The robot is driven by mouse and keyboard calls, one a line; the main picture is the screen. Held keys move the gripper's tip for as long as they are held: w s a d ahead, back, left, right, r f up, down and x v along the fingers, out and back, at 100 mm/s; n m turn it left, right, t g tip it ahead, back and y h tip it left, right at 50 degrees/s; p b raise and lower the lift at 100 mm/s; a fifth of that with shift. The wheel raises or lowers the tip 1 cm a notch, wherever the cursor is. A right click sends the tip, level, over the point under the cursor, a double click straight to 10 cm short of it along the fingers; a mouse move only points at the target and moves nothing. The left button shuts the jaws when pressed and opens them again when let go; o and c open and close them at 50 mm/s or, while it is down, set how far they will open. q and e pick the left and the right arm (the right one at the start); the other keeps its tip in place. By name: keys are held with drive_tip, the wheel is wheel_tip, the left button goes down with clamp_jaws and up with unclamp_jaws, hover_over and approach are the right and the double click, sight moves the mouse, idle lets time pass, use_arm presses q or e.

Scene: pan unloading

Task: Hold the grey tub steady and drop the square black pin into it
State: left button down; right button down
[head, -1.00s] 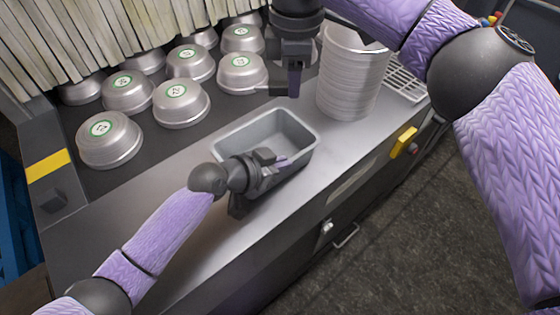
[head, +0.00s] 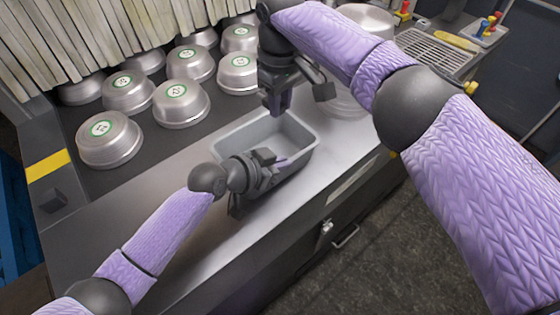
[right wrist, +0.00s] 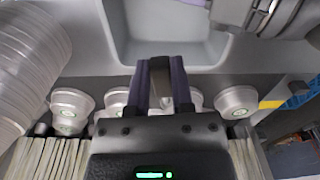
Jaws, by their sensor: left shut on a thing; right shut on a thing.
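The grey tub (head: 302,150) stands upright on the steel counter, and its inside shows no object. It also shows at the top of the right wrist view (right wrist: 205,52). My left gripper (head: 272,162) is shut on the tub's near wall. My right gripper (head: 277,104) points down over the tub's far rim. In the right wrist view its two fingers (right wrist: 161,80) stand close together with the tub's opening behind them. It is shut on the square black pin, which is mostly hidden between the dark fingers and hard to make out.
Several round metal pans (head: 108,138) with green labels stand on the dark surface to the left, under hanging strips (head: 70,45). The near counter edge is clear.

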drive_tip(key=shift+f, duration=2.3)
drive_tip(key=shift+c, duration=2.1)
unclamp_jaws()
wheel_tip(320, 180, up, 12)
